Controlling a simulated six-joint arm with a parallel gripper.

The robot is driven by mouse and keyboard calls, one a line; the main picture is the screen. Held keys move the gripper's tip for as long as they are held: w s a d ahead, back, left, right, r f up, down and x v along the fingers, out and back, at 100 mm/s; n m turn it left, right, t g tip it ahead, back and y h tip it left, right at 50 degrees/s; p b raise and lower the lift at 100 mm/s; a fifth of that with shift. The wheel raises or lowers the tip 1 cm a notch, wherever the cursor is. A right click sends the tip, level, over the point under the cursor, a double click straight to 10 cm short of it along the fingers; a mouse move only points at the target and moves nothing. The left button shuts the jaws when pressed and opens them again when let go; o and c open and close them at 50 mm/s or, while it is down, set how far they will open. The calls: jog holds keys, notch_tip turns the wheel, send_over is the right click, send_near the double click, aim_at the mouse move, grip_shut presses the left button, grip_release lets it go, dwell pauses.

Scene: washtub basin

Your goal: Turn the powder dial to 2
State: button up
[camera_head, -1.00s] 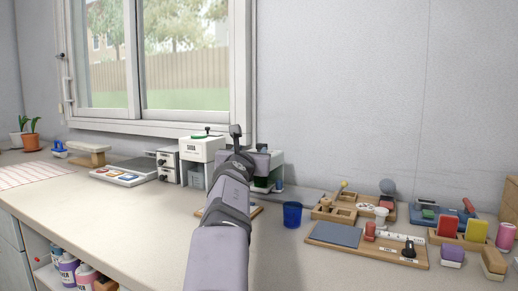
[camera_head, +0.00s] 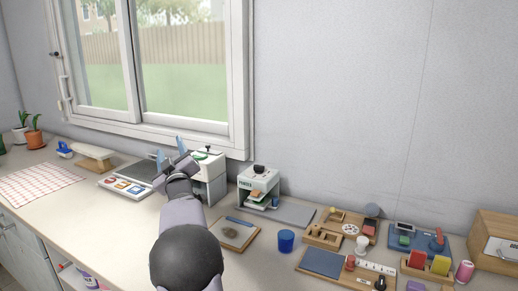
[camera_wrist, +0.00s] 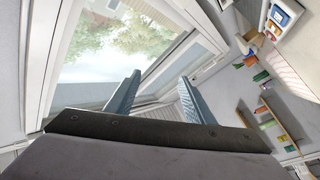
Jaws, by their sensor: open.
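The white dispenser whose front label seems to read POWDER (camera_head: 256,187) stands on the counter against the wall. A dark dial (camera_head: 260,169) sits on its top; its setting is too small to read. My gripper (camera_head: 171,152) is open and empty, up and to the left of this dispenser, in front of the window side. In the wrist view my gripper (camera_wrist: 160,75) shows two blue fingers spread apart with nothing between them. The wrist view faces the window, and I cannot make out the dispenser there.
A second white dispenser (camera_head: 209,170) with a green part on top stands just left, partly behind my gripper. A wooden board (camera_head: 238,233) and a blue cup (camera_head: 286,241) lie in front. Wooden trays of small items fill the right side.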

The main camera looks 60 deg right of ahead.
jog(key=r+m+p, duration=0.1)
jog(key=r+m, duration=0.1)
jog(key=m+g+h+p, duration=0.4)
jog(key=m+g+p, duration=0.4)
jog(key=m+g, duration=0.25)
send_near(259, 169)
jog(key=x, duration=0.3)
jog(key=shift+d+m, duration=0.25)
jog(key=shift+p+x, duration=1.25)
jog(key=shift+x, duration=2.4)
jog(key=shift+w, duration=0.15)
jog(key=c, duration=1)
jog(key=shift+c, duration=0.2)
